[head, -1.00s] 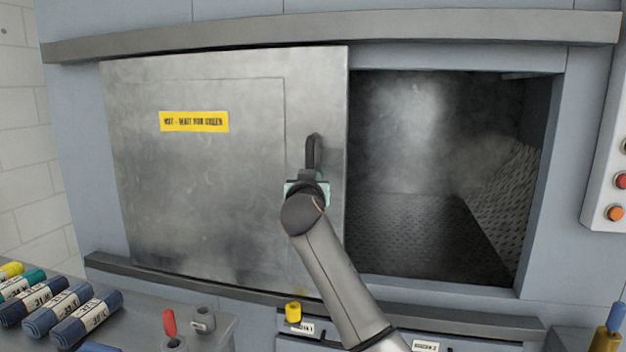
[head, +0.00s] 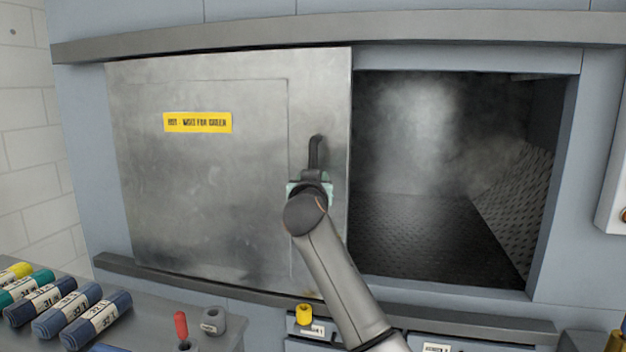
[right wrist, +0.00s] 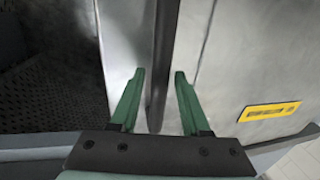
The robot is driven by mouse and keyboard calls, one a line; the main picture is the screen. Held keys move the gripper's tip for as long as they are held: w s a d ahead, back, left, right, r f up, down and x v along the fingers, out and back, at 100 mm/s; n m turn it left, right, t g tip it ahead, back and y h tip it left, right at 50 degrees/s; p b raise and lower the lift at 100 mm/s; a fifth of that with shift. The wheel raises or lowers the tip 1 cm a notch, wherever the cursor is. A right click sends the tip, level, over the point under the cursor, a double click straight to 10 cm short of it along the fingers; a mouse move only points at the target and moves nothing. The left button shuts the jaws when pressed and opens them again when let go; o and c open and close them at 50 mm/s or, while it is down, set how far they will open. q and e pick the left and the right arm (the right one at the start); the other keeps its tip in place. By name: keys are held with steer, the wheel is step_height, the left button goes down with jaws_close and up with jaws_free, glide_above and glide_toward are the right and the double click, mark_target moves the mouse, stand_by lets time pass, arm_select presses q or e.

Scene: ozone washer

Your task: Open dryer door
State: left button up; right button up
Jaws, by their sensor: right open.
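The dryer door (head: 215,190) is a grey metal sliding panel with a yellow label (head: 198,122). It covers the left part of the dryer front and leaves the dark opening (head: 440,180) on the right uncovered. The dark upright door handle (head: 316,152) is near the door's right edge. My right gripper (head: 309,184) is at the handle's lower part. In the right wrist view its two green fingers (right wrist: 158,100) are apart, with the dark handle (right wrist: 162,50) between them; contact cannot be told. My left gripper is not in view.
Hazy vapour hangs in the opening above a perforated floor. A table (head: 215,335) at the lower left holds several rolled bundles (head: 65,305) and a red-topped peg (head: 181,325). A yellow knob (head: 304,315) sits below the lower rail (head: 230,292). A control box (head: 612,190) is at the right edge.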

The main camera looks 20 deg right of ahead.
steer(key=shift+o, duration=0.4)
steer(key=shift+f, duration=0.1)
steer(key=b+v, duration=0.3)
steer(key=v, duration=0.9)
steer(key=shift+s, duration=0.25)
steer(key=shift+a, duration=0.1)
